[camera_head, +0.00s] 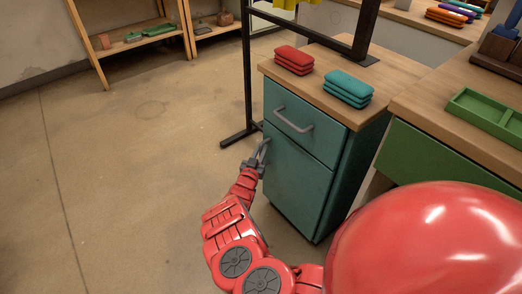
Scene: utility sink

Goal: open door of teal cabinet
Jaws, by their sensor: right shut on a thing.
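The teal cabinet (300,178) stands right of the middle in the head view, with a wooden top. Its upper part is a drawer front with a grey bar handle (294,124). Below it is the teal door (293,190), which looks flush with the cabinet front. My right gripper (264,151), on a red arm, is at the upper left edge of the door. Its grey fingers are shut on the door handle, which they mostly hide. My left gripper is not in view.
Red cases (293,58) and teal cases (347,86) lie stacked on the cabinet top. A green-fronted counter (432,160) is at the right. The floor (130,190) left of the cabinet is clear.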

